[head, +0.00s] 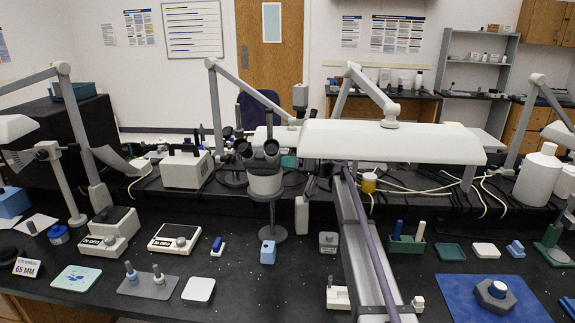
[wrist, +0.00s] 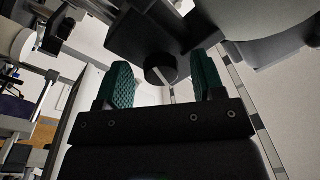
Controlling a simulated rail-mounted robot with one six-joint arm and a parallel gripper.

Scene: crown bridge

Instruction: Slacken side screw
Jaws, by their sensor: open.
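In the wrist view, my gripper (wrist: 164,64) is open, with one green ribbed finger on the left and one on the right. A dark round screw head (wrist: 158,69) with a pale line across its edge shows between the fingers, at the underside of a dark block (wrist: 150,28). There are gaps between it and both fingers, and it looks free of them. How far it lies beyond the fingertips I cannot tell. In the head view I cannot make out my gripper or the screw.
A blue mat (head: 470,307) with a dark hexagonal piece (head: 495,297) lies at right front. Small blocks and trays dot the black bench, with bare bench between them.

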